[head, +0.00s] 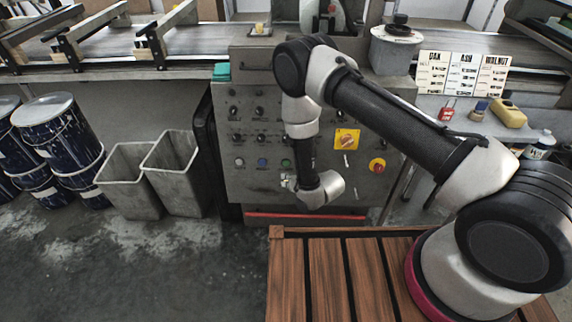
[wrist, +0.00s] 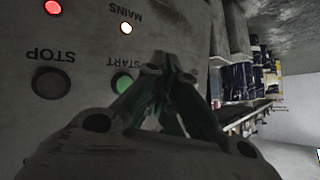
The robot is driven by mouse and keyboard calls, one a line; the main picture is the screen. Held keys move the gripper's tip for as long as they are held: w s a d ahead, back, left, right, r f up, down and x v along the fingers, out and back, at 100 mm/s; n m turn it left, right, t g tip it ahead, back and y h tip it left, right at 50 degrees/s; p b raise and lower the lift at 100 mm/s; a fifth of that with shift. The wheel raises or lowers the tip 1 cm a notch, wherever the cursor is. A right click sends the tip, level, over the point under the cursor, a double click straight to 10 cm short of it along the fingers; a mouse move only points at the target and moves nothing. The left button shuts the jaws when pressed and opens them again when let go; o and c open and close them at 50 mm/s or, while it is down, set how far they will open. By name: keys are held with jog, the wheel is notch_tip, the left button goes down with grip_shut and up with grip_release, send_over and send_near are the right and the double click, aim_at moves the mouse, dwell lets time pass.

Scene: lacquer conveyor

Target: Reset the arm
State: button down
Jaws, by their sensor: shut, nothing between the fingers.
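My arm reaches across to the grey control panel (head: 230,185) in the head view. It is bent, with the wrist low in front of the panel. My gripper (head: 288,182) is small and partly hidden there, just below a green button (head: 285,163). In the wrist view my gripper (wrist: 166,65) has its fingers together at the tips, with nothing between them. A green START button (wrist: 122,83) and a dark STOP button (wrist: 53,82) lie to its left. A red lamp (wrist: 53,7) is lit, and a pale MAINS lamp (wrist: 126,28) glows. I cannot tell whether the fingertips touch the panel.
A yellow rotary switch (head: 347,139) and red knob (head: 377,165) are on the panel. Grey bins (head: 130,178) and dark drums (head: 55,132) stand left. A slatted wooden surface (head: 325,285) lies below my arm. A conveyor (head: 120,45) runs behind. Floor at lower left is clear.

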dwell(0.6)
jog(key=s+d+f+n+g+h, duration=0.2)
jog(key=s+d+f+g+h, duration=0.35)
jog(key=s+d, duration=0.45)
jog(key=s+d+r+m+g+h, duration=0.15)
jog(key=d+r, duration=0.35)
jog(key=r, duration=0.7)
jog(key=s+d+r+g, duration=0.2)
jog(key=s+d+r, duration=0.15)
jog(key=r, duration=0.85)
jog(key=s+d+r+g+h, duration=0.15)
jog(key=d+r, duration=0.35)
jog(key=r, duration=0.7)
jog(key=s+d+r+m+t, duration=0.1)
jog(key=s+d+r, duration=0.3)
jog(key=r, duration=0.4)
jog(key=s+d+r+m+t+y, duration=0.1)
jog(key=s+d+r+m+t, duration=0.1)
jog(key=r, duration=0.6)
jog(key=s+d+r+m+t, duration=0.1)
jog(key=s+d+r+t, duration=0.2)
jog(key=s+d+r, duration=0.3)
notch_tip(320, 180, up, 2)
jog(key=shift+d+r+t, duration=0.1)
jog(key=shift+d+t, duration=0.25)
jog(key=shift+d, duration=0.1)
